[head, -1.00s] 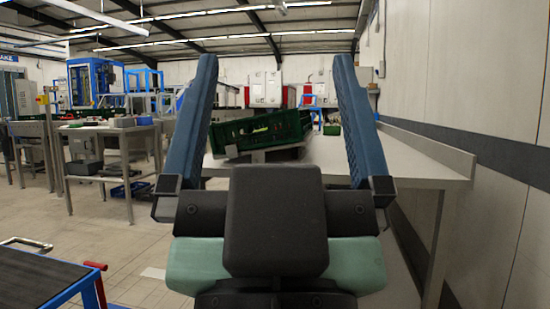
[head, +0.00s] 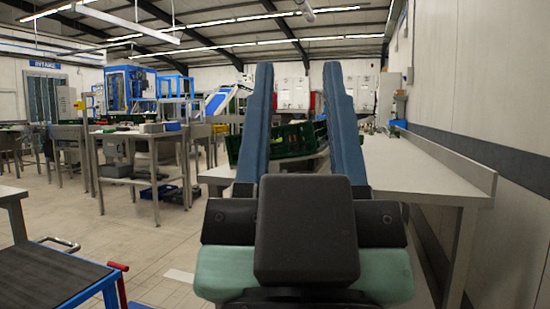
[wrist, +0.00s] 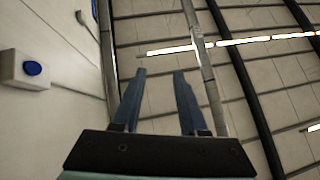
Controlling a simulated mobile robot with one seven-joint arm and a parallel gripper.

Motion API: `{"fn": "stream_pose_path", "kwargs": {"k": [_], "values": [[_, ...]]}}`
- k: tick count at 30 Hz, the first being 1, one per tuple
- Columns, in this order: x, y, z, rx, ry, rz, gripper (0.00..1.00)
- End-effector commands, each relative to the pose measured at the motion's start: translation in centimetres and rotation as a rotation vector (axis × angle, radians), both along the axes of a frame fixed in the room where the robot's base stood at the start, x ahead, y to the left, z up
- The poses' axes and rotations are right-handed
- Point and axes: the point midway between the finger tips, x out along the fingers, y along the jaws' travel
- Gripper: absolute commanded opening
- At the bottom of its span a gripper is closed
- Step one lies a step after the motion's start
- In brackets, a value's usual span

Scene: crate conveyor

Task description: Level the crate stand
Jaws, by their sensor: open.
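A green crate (head: 295,139) stands on the work table to the front, partly hidden behind my fingers in the head view. Something grey shows under it, probably the stand (head: 315,162), but my gripper covers most of it. I cannot tell from here how far it tilts. My gripper (head: 298,68) points forward and up in front of the crate, open with nothing between its blue fingers. In the wrist view my gripper (wrist: 160,73) is also open and empty, with only ceiling and wall behind it.
The grey table (head: 425,175) runs along the wall on the right. At left stand a workbench (head: 135,130) and a dark-topped cart (head: 50,280) with a blue frame. Tiled floor lies clear between them. A blue button (wrist: 32,67) on a white box shows in the wrist view.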

Motion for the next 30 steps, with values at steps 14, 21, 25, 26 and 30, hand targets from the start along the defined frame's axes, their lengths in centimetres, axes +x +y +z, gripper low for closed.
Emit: {"fn": "stream_pose_path", "kwargs": {"k": [14,21,25,26,30], "values": [[0.0,0.0,16.4,-0.001,-0.001,0.001,0.00],[0.0,0.0,24.3,0.000,-0.001,0.001,0.00],[0.0,0.0,28.7,0.000,-0.001,0.001,0.00],[0.0,0.0,29.7,0.000,-0.001,0.001,0.00],[0.0,0.1,34.3,-0.001,-0.001,0.002,0.00]]}}
